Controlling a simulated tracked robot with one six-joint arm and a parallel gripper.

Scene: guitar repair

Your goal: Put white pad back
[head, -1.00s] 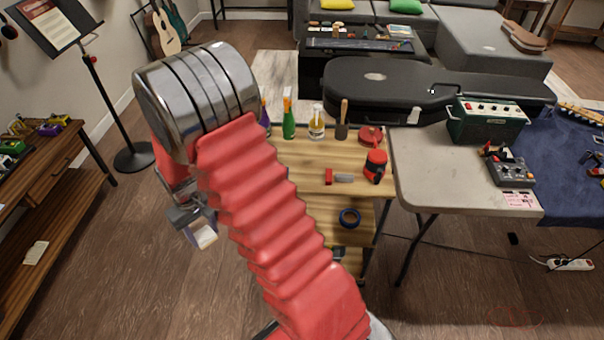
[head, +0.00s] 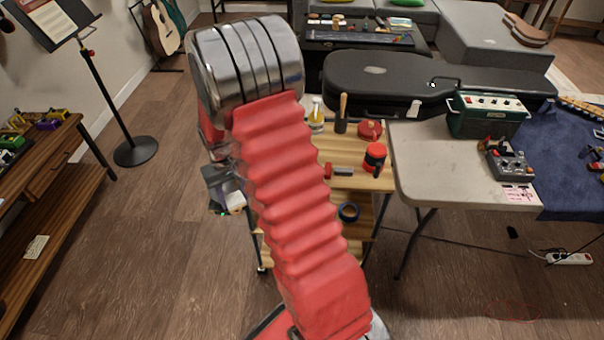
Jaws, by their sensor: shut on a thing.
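My gripper (head: 226,194) hangs at the left of my red arm, beside the left edge of the wooden-topped cart (head: 348,151). It is shut on a small whitish piece (head: 236,202), which looks like the white pad. Only part of the piece shows below the jaws; the fingers and its far side are partly hidden. It is held in the air, apart from the cart in the picture. My arm hides the left part of the cart top.
On the cart are a yellow-topped bottle (head: 316,115), a brush (head: 341,114), a red tin (head: 370,130), a black-and-red jar (head: 375,157) and a red-handled tool (head: 337,171). A wooden bench (head: 57,165) stands left; open floor lies between.

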